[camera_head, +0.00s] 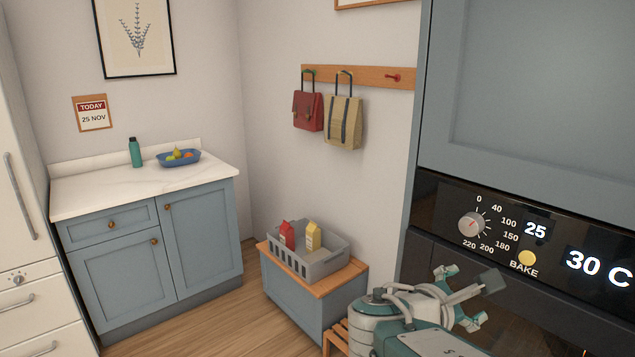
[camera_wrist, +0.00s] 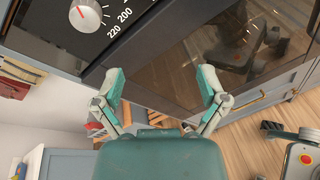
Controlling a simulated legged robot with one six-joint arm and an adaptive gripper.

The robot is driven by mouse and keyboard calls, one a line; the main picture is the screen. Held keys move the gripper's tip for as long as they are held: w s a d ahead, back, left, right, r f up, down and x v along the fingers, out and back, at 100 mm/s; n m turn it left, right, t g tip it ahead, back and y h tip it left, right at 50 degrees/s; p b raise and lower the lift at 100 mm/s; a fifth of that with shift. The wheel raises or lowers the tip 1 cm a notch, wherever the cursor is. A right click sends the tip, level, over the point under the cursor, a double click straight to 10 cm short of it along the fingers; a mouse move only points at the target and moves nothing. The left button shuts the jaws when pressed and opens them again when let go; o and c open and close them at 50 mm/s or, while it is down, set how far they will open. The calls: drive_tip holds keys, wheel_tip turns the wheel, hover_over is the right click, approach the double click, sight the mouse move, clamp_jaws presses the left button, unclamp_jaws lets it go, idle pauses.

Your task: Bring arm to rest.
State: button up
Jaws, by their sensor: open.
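My gripper (camera_head: 462,296) is at the lower right of the head view, in front of the black oven panel. Its teal-padded fingers are spread apart with nothing between them. In the wrist view my gripper (camera_wrist: 160,88) is also open and empty, with the dark oven door (camera_wrist: 215,50) beyond the fingers. My arm is folded low and its lower part runs out of the head view's bottom edge. I cannot tell the exact gap between the gripper and the oven.
The oven panel (camera_head: 500,228) has a dial (camera_head: 471,224) and a yellow BAKE button (camera_head: 527,258). A grey crate (camera_head: 318,268) with two cartons sits on a wood-topped bench (camera_head: 282,292). A blue cabinet (camera_head: 150,250) stands left. Wooden floor (camera_head: 225,310) between them is clear.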

drive_tip(key=s+a+f+m+g+y, duration=0.1)
drive_tip(key=s+f+m+g+y, duration=0.4)
drive_tip(key=s+f+m, duration=0.4)
drive_tip(key=s+a+m+t+y, duration=0.2)
drive_tip(key=s+a+m+y, duration=0.1)
drive_tip(key=a+m+y, duration=0.4)
drive_tip(key=shift+s+a+f+m+y, duration=0.25)
drive_tip(key=shift+s+m+y, duration=0.15)
drive_tip(key=shift+m, duration=0.6)
